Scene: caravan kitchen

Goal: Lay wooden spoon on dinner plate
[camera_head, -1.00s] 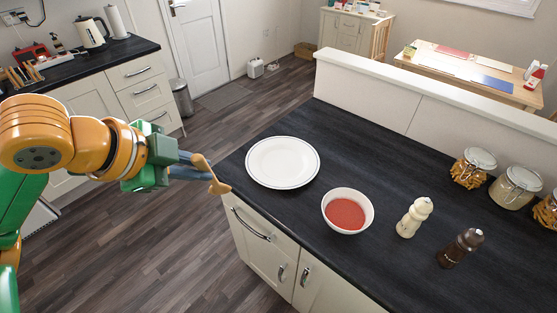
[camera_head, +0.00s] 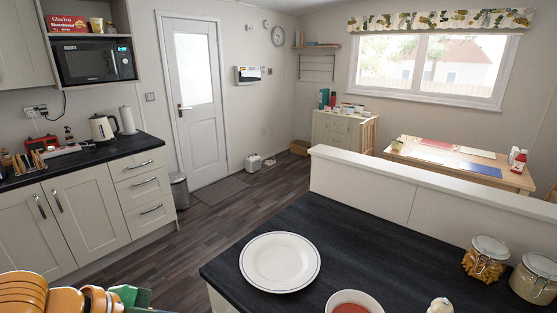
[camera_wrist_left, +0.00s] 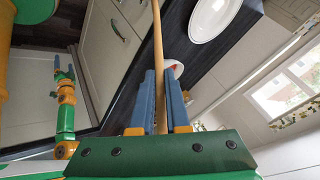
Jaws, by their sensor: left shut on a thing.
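The white dinner plate (camera_head: 280,262) lies empty on the dark counter in the head view. It also shows at the top of the left wrist view (camera_wrist_left: 212,16). My left gripper (camera_wrist_left: 162,85) is shut on the wooden spoon (camera_wrist_left: 157,38), a long thin stick running up between the blue fingers in the left wrist view. In the head view only part of my left arm shows at the bottom left; its gripper and the spoon are out of frame. My right arm's gripper (camera_wrist_left: 60,68) shows small at the left of the wrist view; its opening is unclear.
A bowl with red contents (camera_head: 353,303) stands right of the plate, cut by the lower edge. A cream shaker top (camera_head: 440,305) and glass jars (camera_head: 484,260) stand further right. A low white wall (camera_head: 420,200) borders the counter's far side. Counter around the plate is clear.

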